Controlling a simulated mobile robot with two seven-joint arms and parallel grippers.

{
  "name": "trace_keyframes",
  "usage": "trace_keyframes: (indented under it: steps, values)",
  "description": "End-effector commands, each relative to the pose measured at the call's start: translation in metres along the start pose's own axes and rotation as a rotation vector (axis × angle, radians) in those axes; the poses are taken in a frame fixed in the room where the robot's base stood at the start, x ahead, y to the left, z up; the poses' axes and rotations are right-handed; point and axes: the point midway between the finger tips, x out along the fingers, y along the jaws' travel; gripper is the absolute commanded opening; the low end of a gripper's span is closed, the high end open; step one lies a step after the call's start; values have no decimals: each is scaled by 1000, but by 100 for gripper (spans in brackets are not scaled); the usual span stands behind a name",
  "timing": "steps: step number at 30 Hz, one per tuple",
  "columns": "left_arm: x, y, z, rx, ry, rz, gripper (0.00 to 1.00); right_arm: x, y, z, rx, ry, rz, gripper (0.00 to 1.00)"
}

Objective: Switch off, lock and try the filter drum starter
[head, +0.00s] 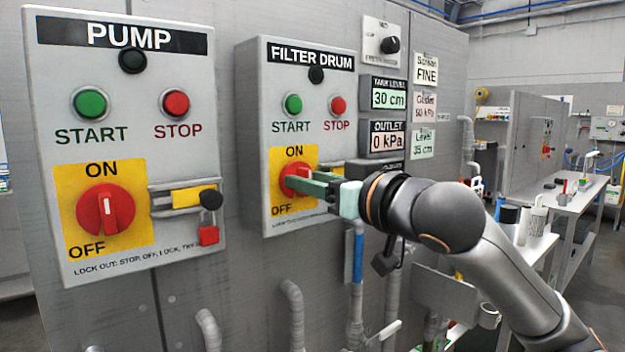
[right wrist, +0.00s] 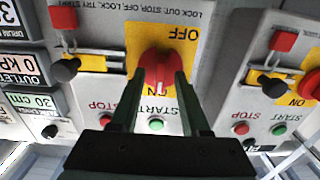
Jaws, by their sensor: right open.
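The filter drum starter (head: 312,55) is a grey box on the wall panel with a dark lamp, a green START button (head: 294,105) and a red STOP button (head: 338,105). Its red rotary switch (right wrist: 158,58) sits on a yellow ON/OFF plate. The handle looks upright along the ON–OFF line, its white mark away from OFF. My right gripper (head: 304,182) is open, with its fingers on either side of the handle; contact is unclear. A red padlock (right wrist: 62,17) and a black knob (right wrist: 65,69) at the yellow hasp show in the right wrist view. My left gripper is out of view.
A similar PUMP starter (head: 125,120) with its own red padlock (head: 208,235) stands to the left. Display plates read tank level 30 cm (head: 389,98) and outlet 0 kPa (head: 389,140). Pipes (head: 355,300) run below. A bench (head: 580,205) is at the right.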

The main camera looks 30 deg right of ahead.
Motion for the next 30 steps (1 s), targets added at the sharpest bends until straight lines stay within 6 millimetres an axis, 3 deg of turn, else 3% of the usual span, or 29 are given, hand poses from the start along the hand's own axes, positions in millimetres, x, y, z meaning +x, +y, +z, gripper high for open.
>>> trace_keyframes:
  steps: [3, 15, 30]
  values:
    - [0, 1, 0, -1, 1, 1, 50, 0, 0, 0, 0, 0, 0, 44]
    - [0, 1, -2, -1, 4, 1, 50, 0, 0, 0, 0, 0, 0, 0]
    - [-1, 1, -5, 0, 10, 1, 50, 0, 0, 0, -6, -1, 0, 0]
